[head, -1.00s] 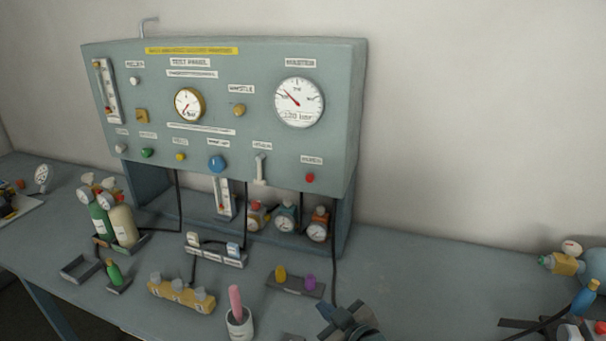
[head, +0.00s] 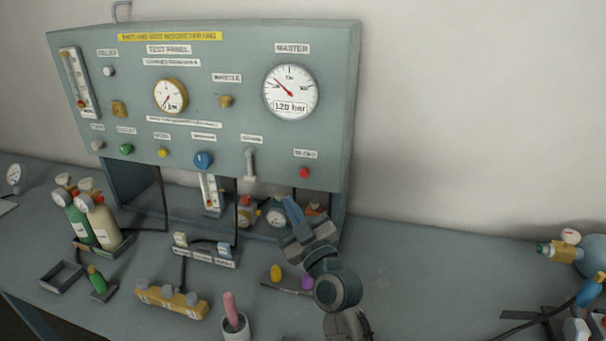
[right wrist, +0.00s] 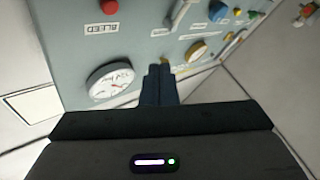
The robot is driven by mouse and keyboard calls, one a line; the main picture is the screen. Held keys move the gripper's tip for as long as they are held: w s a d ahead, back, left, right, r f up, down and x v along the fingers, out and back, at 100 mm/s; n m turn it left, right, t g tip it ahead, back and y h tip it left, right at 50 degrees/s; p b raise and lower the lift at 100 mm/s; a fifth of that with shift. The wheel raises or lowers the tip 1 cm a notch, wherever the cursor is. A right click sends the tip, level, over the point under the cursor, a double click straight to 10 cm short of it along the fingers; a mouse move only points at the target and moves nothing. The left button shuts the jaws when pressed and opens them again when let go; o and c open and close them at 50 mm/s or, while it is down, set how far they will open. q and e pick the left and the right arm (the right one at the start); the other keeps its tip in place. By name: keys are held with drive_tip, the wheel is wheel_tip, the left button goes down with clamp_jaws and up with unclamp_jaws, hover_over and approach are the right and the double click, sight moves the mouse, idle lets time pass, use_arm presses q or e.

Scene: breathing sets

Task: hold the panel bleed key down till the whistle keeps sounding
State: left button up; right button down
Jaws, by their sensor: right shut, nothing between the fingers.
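The test panel (head: 130,60) stands on the bench. Its red bleed key (head: 304,172) is at the lower right, under a small label, and nothing touches it. It also shows at the top edge of the right wrist view (right wrist: 109,7), above an upside-down "BLEED" label. The tan whistle (head: 226,101) is on the panel left of the master gauge (head: 291,92), which reads 120 bar. My right gripper (head: 290,205) is shut and empty, in front of the panel's lower right, below the bleed key. Its closed fingers also show in the wrist view (right wrist: 159,72). My left gripper is out of view.
Regulators (head: 276,216) under the panel are partly hidden by my right gripper. A holder with yellow and purple knobs (head: 277,273), a cup with a pink stick (head: 233,325) and cylinders (head: 103,225) stand on the bench. Bench right of the panel is largely clear.

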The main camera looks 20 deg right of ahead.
sight(304, 173)
drive_tip(key=shift+w, duration=0.15)
drive_tip(key=shift+w+d+p, duration=0.3)
drive_tip(key=shift+w+d, duration=0.55)
drive_tip(key=shift+w, duration=0.35)
drive_tip(key=shift+w+d+p, duration=0.25)
drive_tip(key=shift+w+d, duration=0.55)
drive_tip(key=shift+w, duration=0.35)
drive_tip(key=shift+w+d+p, duration=0.3)
drive_tip(key=shift+w+d, duration=0.55)
drive_tip(key=shift+w, duration=0.35)
drive_tip(key=shift+w+f, duration=0.1)
drive_tip(key=shift+w+d, duration=0.25)
drive_tip(key=shift+w, duration=0.05)
drive_tip(key=shift+w+d+b, duration=0.25)
drive_tip(key=shift+w+b, duration=0.15)
drive_tip(key=shift+b, duration=0.25)
idle(3.2)
